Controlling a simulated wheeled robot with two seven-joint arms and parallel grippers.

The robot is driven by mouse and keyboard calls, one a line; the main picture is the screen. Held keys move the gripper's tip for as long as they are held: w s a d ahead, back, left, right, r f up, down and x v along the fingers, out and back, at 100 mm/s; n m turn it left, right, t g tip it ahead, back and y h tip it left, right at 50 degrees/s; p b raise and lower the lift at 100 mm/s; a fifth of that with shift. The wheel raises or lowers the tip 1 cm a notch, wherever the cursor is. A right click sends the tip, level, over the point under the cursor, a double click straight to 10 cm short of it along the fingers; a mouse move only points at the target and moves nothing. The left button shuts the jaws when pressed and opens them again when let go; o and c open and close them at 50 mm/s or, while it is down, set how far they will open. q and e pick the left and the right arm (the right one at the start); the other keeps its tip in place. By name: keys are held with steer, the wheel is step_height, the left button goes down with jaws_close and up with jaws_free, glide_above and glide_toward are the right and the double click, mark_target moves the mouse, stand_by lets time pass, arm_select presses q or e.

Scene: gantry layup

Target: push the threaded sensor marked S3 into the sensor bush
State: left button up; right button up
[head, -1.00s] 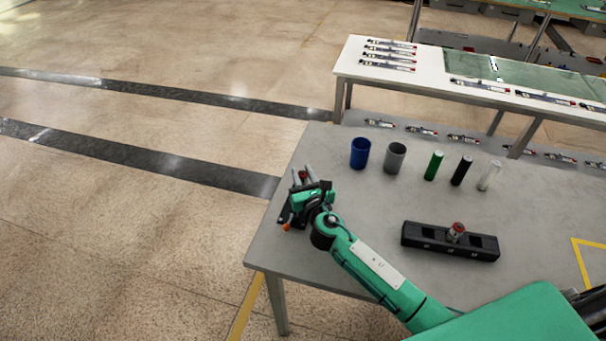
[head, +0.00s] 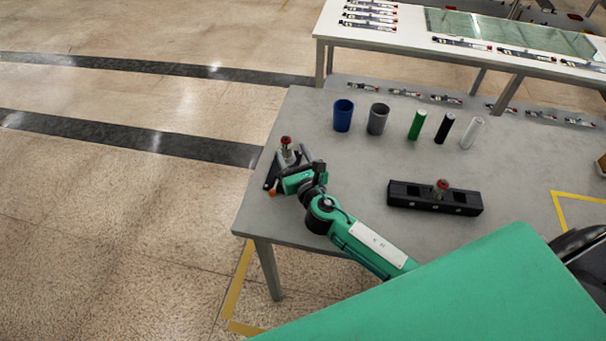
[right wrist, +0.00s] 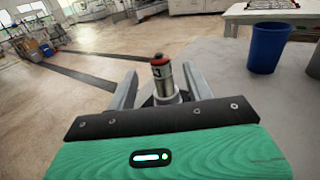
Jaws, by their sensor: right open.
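The threaded sensor (head: 286,143), silver with a red top, stands upright at the table's left corner. In the right wrist view the sensor (right wrist: 160,70) carries a dark mark, partly readable as a 3. It stands in or on a grey round collar, the sensor bush (right wrist: 166,98); how deep it sits is hard to tell. The bush's dark base (head: 269,180) shows beside my gripper. My right gripper (head: 290,158) is open, its fingers on either side of the sensor with gaps in the right wrist view (right wrist: 159,78). My left gripper is not in view.
A black holder (head: 405,197) with a second red-topped sensor (head: 441,187) stands right of my arm. A blue cup (head: 343,116), a grey cup (head: 378,120) and green, black and white cylinders stand behind. The table between is clear.

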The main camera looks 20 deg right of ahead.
steer(key=s+b, duration=0.1)
steer(key=s, duration=0.6)
steer(key=shift+s+f, duration=0.1)
steer(key=shift+s, duration=0.45)
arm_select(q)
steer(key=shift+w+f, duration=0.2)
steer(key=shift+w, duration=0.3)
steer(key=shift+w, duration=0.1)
